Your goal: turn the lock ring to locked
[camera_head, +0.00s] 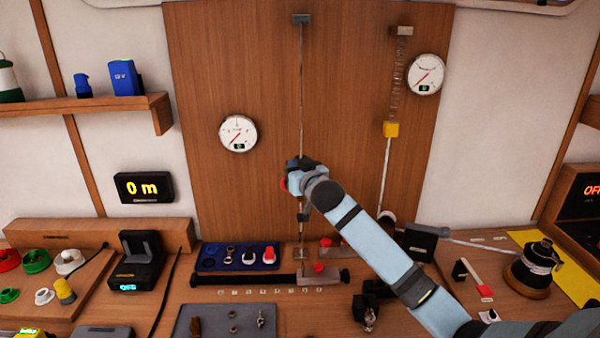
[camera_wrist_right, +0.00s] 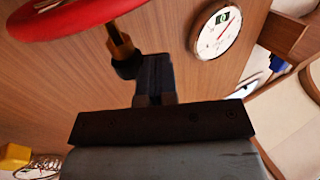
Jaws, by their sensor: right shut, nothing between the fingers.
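A thin vertical rod line (camera_head: 301,95) runs down the wooden panel from a bracket at the top. My right gripper (camera_head: 300,165) is in front of this line at mid-panel and hides part of it. In the right wrist view its fingers (camera_wrist_right: 154,62) are shut and empty. A red wheel-like ring (camera_wrist_right: 75,15) is at the upper left there, on a brass shaft with a dark collar (camera_wrist_right: 126,65) close beside the fingers. I cannot tell whether they touch. A red edge of it shows beside the gripper (camera_head: 283,184). I cannot make out which part is the lock ring, or any lock mark.
Two round gauges (camera_head: 238,134) (camera_head: 425,74) hang on the panel. A second line with a spring and yellow block (camera_head: 390,130) is to the right. A blue tool tray (camera_head: 210,265), a grey tray (camera_head: 190,325) and a black winch-like spool (camera_head: 535,265) stand on the bench below.

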